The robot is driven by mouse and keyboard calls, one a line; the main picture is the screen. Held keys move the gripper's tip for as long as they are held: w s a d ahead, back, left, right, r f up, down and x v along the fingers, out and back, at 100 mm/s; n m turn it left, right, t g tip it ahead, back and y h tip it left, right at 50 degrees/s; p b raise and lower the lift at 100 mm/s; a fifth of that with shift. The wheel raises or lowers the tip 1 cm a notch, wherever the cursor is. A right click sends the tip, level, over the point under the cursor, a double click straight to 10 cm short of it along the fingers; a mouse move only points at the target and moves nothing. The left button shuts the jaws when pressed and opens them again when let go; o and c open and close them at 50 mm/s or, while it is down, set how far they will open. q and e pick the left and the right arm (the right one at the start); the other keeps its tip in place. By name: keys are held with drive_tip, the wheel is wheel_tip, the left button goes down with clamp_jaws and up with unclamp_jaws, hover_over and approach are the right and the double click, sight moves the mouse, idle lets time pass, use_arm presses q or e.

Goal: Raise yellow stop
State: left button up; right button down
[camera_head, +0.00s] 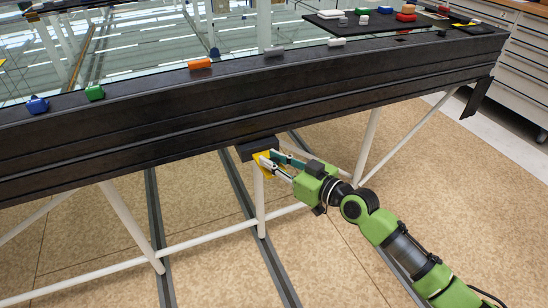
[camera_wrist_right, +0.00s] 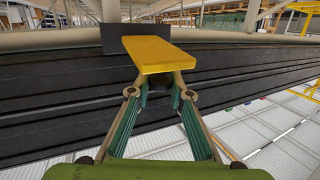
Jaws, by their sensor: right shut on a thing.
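The yellow stop (camera_head: 262,161) is a small flat piece at the underside of the black beam (camera_head: 200,130), beside a black block (camera_head: 256,147). My right gripper (camera_head: 271,161) reaches in from the right and is shut on the yellow stop. In the right wrist view the yellow stop (camera_wrist_right: 160,54) lies across the fingertips of my right gripper (camera_wrist_right: 160,82), in front of a dark plate (camera_wrist_right: 115,38). Its gripped edge is partly hidden by the fingers. My left gripper is not in view.
Blue (camera_head: 37,105), green (camera_head: 94,92) and orange (camera_head: 200,63) pieces sit along the beam's top. A black tray (camera_head: 325,22) with several coloured parts is at the far right. White legs (camera_head: 130,225) stand below the beam. A drawer cabinet (camera_head: 525,60) stands at the right.

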drive_tip(key=shift+w+r, duration=0.25)
drive_tip(key=shift+r, duration=0.25)
drive_tip(key=shift+w+r, duration=0.2)
drive_tip(key=shift+r, duration=0.3)
drive_tip(key=shift+w+a+r, duration=0.15)
drive_tip(key=shift+w+r, duration=0.25)
drive_tip(key=shift+r, duration=0.15)
drive_tip(key=shift+w+a+r, duration=0.2)
drive_tip(key=shift+w+r, duration=0.2)
drive_tip(key=shift+w, duration=0.1)
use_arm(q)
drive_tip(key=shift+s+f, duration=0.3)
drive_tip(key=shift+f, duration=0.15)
use_arm(e)
drive_tip(key=shift+w+r, duration=0.15)
drive_tip(key=shift+w, duration=0.05)
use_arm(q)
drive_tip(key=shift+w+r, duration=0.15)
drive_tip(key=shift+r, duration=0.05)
use_arm(e)
drive_tip(key=shift+w, duration=0.1)
